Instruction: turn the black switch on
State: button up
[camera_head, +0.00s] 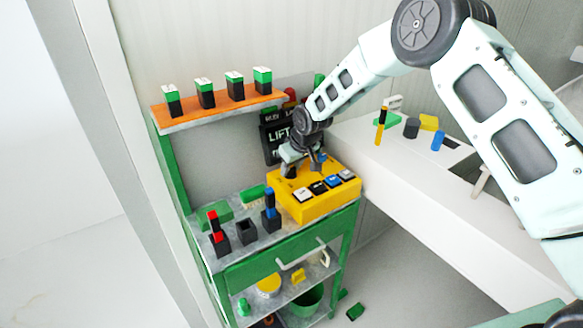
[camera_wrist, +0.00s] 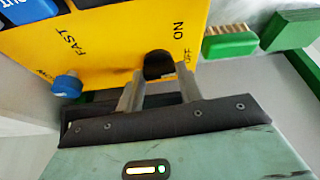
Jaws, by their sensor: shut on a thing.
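The yellow control box (camera_head: 318,205) stands on the green workbench and fills the upper part of the wrist view (camera_wrist: 115,45). The black switch (camera_wrist: 158,64) is a round dark knob at the box edge, beside the printed words ON and OFF. My gripper (camera_wrist: 161,78) has one finger on each side of the black switch and is shut on it. In the head view my gripper (camera_head: 289,168) reaches down to the back left of the box and hides most of the switch. Which way the switch is set is not clear.
A blue knob (camera_wrist: 67,86) sits on the box near the words FAST and SLOW; it also shows in the head view (camera_head: 318,161). A green brush (camera_wrist: 230,44) lies beside the box. An orange shelf (camera_head: 220,113) with several green-topped switches is behind.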

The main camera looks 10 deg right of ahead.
jog(key=n, duration=0.2)
jog(key=n+g+y+b, duration=0.1)
jog(key=n, duration=0.2)
jog(key=shift+w+d+f+y, duration=0.1)
jog(key=shift+w+d+y, duration=0.05)
jog(key=shift+y, duration=0.15)
jog(key=n+g+b, duration=0.1)
jog(key=n, duration=0.1)
jog(key=n+g+b, duration=0.1)
jog(key=n, duration=0.2)
jog(key=shift+w+n+y, duration=0.1)
jog(key=shift+n+y, duration=0.2)
jog(key=shift+y, duration=0.1)
jog(key=o, duration=1)
jog(key=b+v, duration=0.4)
jog(key=v, duration=1.3)
jog(key=shift+w+r, duration=0.15)
jog(key=shift+r, duration=0.2)
